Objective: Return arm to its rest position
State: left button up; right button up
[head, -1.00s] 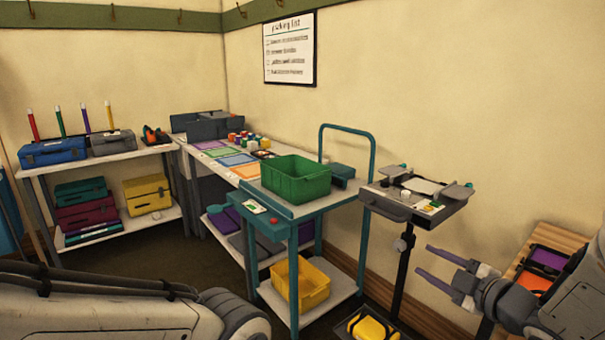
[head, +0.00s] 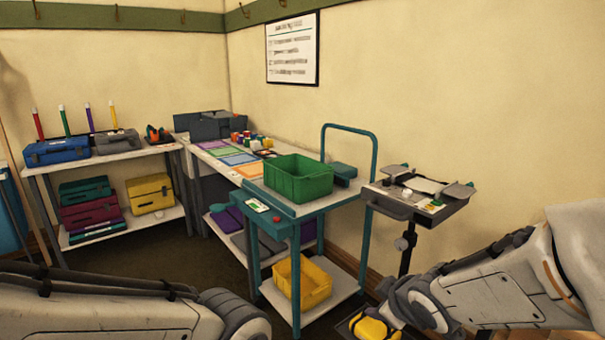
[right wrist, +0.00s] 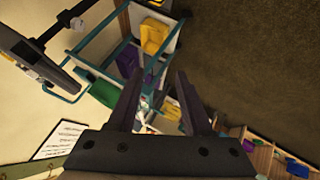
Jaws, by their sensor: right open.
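My right arm (head: 510,285) reaches in from the right edge of the head view, bent at a dark joint, with its wrist low near the bottom edge. Its fingers cannot be made out there. In the right wrist view my right gripper (right wrist: 157,88) is open, with its two dark fingers apart and nothing between them. The teal cart shows beyond the fingers, at a distance. My left arm (head: 100,305) lies across the lower left of the head view, and its gripper is out of view.
A teal cart (head: 336,205) carries a green bin (head: 298,180) above and a yellow bin (head: 303,283) below. A stand with a grey tray (head: 395,207) is close beyond my right arm. A yellow item (head: 370,328) lies low beside my right wrist. Shelves stand at left.

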jog(key=s+a+f+m+g, duration=0.1)
jog(key=s+a+g, duration=0.35)
jog(key=s, duration=0.65)
jog(key=s+a+f+m+g, duration=0.1)
jog(key=s+a+g, duration=0.4)
jog(key=s, duration=0.6)
pick_arm(q)
notch_tip(320, 180, up, 14)
jog(key=p, duration=1.4)
jog(key=shift+r, duration=0.15)
pick_arm(e)
notch_tip(320, 180, up, 14)
jog(key=s, duration=0.1)
jog(key=shift+a+t, duration=0.4)
jog(key=shift+t, duration=0.05)
pick_arm(q)
jog(key=shift+d, duration=0.1)
